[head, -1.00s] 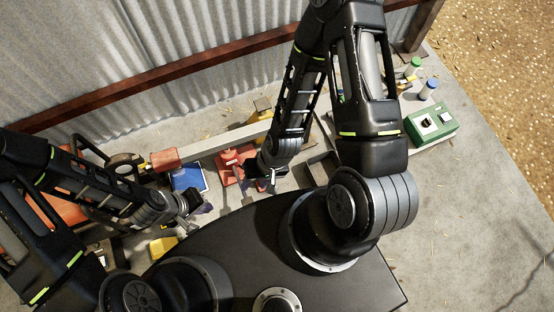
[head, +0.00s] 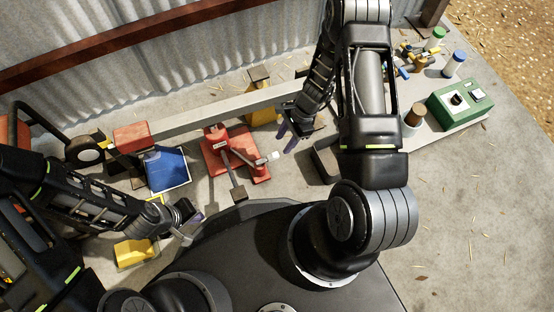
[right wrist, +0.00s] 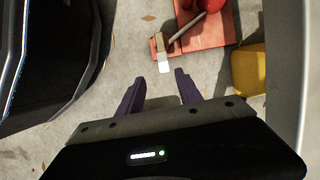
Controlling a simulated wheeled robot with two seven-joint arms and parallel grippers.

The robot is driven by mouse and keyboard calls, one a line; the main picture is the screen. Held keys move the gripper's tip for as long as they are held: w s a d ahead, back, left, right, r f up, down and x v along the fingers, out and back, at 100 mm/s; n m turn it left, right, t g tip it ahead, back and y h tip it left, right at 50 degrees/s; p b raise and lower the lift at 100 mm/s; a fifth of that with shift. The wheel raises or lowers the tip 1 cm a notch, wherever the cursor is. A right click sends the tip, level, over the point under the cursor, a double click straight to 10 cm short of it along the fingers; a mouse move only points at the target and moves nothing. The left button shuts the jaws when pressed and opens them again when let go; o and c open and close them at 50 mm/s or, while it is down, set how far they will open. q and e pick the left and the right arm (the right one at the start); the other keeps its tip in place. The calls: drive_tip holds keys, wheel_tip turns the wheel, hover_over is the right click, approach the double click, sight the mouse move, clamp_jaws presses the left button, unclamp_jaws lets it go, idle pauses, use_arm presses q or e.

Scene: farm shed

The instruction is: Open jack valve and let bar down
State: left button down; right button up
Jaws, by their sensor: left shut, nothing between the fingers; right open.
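The red jack (head: 214,140) stands on its red base plate under the long grey bar (head: 220,115). A thin lever with a white tip (head: 273,156) reaches right from it; a second rod with a dark end (head: 238,192) points toward me. In the right wrist view the white tip (right wrist: 164,66) lies just beyond my fingers, apart from them; the red base (right wrist: 210,38) is behind it. My right gripper (head: 296,133) is open and empty, right of the jack. My left gripper (head: 190,224) is shut and empty, low at left. I cannot tell which part is the valve.
A red block (head: 131,137) is at the bar's left end. A yellow stand (head: 262,112) is behind the jack. A blue tray (head: 167,168), a yellow item (head: 135,252) and a dark open box (head: 325,160) lie around. A green box (head: 459,102) stands at right.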

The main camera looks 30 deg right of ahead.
sight(275, 154)
use_arm(q)
drive_tip(key=shift+f, duration=0.4)
use_arm(e)
drive_tip(key=shift+w+d+f+m, duration=0.25)
drive_tip(key=shift+w+m, duration=0.05)
drive_tip(key=shift+w, duration=0.05)
drive_tip(key=b+x, duration=0.3)
drive_tip(key=x, duration=0.4)
drive_tip(key=shift+a+f, duration=0.25)
drive_tip(key=shift+f, duration=0.15)
use_arm(q)
drive_tip(key=f, duration=0.3)
drive_tip(key=shift+w+f, duration=0.3)
drive_tip(key=shift+w, duration=0.05)
use_arm(e)
clamp_jaws()
